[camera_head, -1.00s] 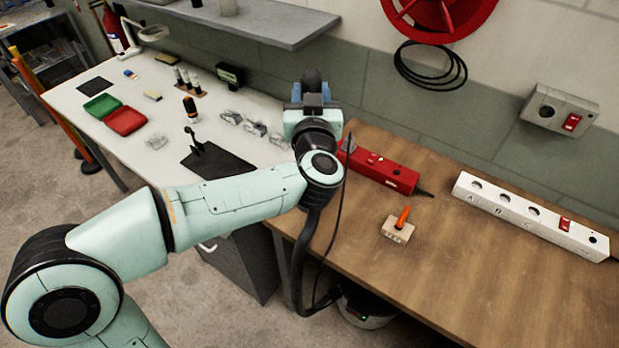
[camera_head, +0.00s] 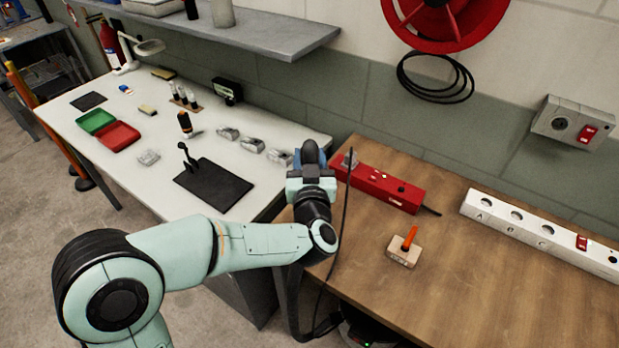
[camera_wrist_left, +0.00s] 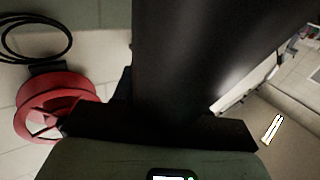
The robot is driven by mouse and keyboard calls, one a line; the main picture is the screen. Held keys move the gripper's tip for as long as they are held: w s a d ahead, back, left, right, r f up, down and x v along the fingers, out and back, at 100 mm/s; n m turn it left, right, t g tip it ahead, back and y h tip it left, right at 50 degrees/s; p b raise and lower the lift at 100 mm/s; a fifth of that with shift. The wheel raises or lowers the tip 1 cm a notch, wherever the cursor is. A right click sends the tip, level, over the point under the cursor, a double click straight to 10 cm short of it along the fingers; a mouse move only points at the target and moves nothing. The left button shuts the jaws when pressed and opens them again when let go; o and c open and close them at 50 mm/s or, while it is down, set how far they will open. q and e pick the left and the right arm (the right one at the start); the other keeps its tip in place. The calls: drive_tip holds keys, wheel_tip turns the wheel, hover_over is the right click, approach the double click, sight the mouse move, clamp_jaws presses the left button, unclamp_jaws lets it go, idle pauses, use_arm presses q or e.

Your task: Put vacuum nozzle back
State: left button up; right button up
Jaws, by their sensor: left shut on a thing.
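My left gripper (camera_head: 311,172) is shut on the black vacuum nozzle (camera_head: 310,152), over the seam between the white bench and the wooden table. In the left wrist view the nozzle (camera_wrist_left: 205,60) is a wide dark tube rising from the dark jaws (camera_wrist_left: 160,125). The nozzle's far end is hidden there. A thick black hose (camera_head: 293,300) hangs below the arm. It leads down toward a vacuum unit (camera_head: 364,334) on the floor, mostly hidden by the table. My right gripper is in neither view.
A red box (camera_head: 390,188) lies just right of the gripper on the wooden table (camera_head: 460,290). A wooden block with an orange piece (camera_head: 404,251) and a white power strip (camera_head: 540,232) stand farther right. A grey shelf (camera_head: 240,36) overhangs the white bench (camera_head: 100,160). The table's front is clear.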

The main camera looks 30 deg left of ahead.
use_arm(q)
drive_tip(key=shift+f+b, duration=0.5)
drive_tip(key=shift+f, duration=1.85)
drive_tip(key=shift+f, duration=0.15)
drive_tip(key=o, duration=1.1)
drive_tip(key=v, duration=1.2)
